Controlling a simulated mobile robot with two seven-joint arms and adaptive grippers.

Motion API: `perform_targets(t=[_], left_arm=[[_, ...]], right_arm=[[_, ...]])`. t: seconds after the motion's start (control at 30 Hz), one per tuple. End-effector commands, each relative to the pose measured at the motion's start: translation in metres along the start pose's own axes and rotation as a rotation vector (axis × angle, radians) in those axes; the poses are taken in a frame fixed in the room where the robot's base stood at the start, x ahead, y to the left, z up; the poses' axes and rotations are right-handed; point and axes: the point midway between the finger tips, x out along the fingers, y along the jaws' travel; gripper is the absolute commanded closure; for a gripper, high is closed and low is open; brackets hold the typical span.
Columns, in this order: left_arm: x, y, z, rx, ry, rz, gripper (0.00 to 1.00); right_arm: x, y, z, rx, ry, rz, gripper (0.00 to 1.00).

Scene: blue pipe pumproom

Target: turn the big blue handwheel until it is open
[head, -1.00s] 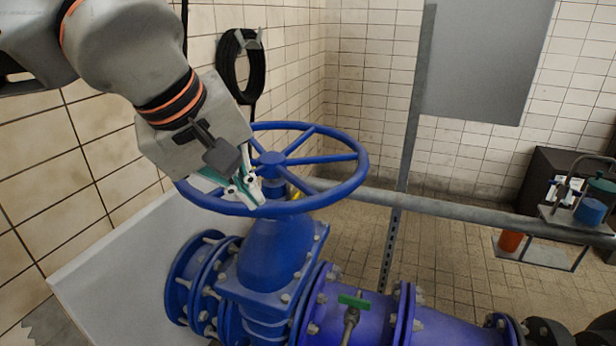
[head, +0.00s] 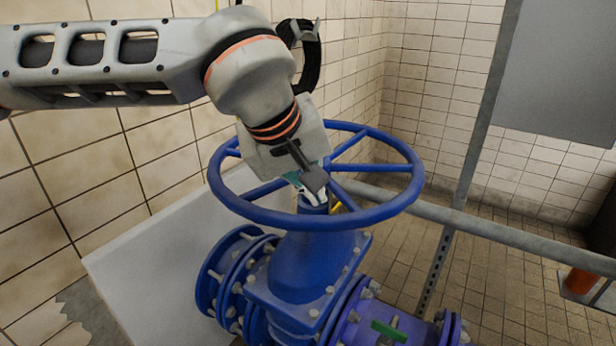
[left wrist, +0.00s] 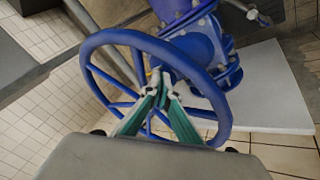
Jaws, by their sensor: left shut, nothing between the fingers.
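The big blue handwheel (head: 345,219) lies roughly level on top of the blue valve body (head: 305,268). In the left wrist view, the handwheel (left wrist: 190,63) spans the middle, with its spokes behind my fingers. My left gripper (head: 316,202) points down inside the ring, in front of the hub, which it mostly hides. In the left wrist view, the green fingers of my left gripper (left wrist: 161,80) come together at their tips and hold nothing. I cannot tell whether the fingers touch a spoke or the hub. My right gripper is in neither view.
A grey rail (head: 490,228) runs behind the wheel to the right and meets an upright grey post (head: 459,190). A tiled wall (head: 70,165) stands close on the left. A pale panel (head: 140,262) lies beside the valve. A green-handled tap (head: 389,331) sits on the lower pipe.

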Motion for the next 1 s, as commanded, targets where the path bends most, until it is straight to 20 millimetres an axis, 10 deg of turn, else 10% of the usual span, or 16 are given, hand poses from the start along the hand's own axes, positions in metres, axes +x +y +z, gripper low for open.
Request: perform_targets(t=[0.33,1.0], left_arm=[[0.044,0.023,0.004,0.0,-0.001,0.0,1.0],[0.05,0.031,0.005,-0.003,0.001,-0.001,1.0]], right_arm=[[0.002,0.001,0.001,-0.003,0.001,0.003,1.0],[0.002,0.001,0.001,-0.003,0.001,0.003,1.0]])
